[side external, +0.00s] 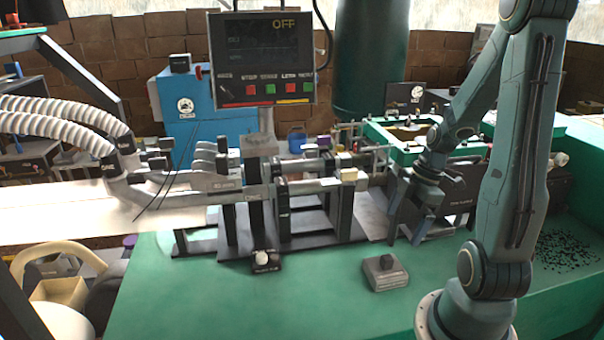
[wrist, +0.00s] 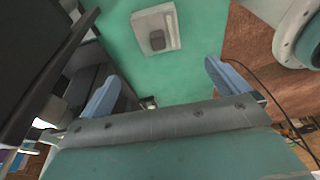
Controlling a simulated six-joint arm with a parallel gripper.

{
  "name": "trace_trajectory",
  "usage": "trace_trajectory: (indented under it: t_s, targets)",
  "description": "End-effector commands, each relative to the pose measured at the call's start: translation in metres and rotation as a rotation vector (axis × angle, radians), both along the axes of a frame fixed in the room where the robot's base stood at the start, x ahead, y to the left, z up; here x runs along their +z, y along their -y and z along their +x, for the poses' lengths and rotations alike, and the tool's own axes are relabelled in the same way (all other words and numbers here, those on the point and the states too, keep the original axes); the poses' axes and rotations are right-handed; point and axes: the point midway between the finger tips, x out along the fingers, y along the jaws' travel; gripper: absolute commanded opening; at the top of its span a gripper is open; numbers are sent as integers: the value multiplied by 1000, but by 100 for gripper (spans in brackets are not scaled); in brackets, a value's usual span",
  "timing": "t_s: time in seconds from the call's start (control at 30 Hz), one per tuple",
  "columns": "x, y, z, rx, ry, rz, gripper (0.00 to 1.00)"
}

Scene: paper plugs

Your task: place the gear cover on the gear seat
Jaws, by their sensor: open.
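My gripper (side external: 405,228) hangs above the green table at the right end of the machine row, fingers pointing down, apart and empty. In the wrist view my gripper (wrist: 161,72) shows two blue fingers spread wide. A light grey square block with a dark knob (side external: 385,272) sits on the table in front of my gripper; it also shows in the wrist view (wrist: 155,32), beyond the fingertips and apart from them. A small black piece with a white knob (side external: 265,260) sits further left. I cannot tell which parts are the gear cover and gear seat.
A dark metal frame with shafts (side external: 320,215) stands left of my gripper. A monitor reading OFF (side external: 262,58) rises behind it. A green-framed box (side external: 400,135) is behind my arm. The green table front (side external: 220,305) is mostly clear.

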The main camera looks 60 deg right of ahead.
Motion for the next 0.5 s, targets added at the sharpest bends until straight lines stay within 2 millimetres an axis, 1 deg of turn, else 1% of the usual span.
trace_trajectory:
  t_s: [0.13, 0.37, 0.5]
  targets:
    - [-4, 3, -3, 13, 8, 7, 100]
    - [-6, 2, -2, 16, 7, 7, 100]
    - [-14, 1, -1, 16, 7, 8, 100]
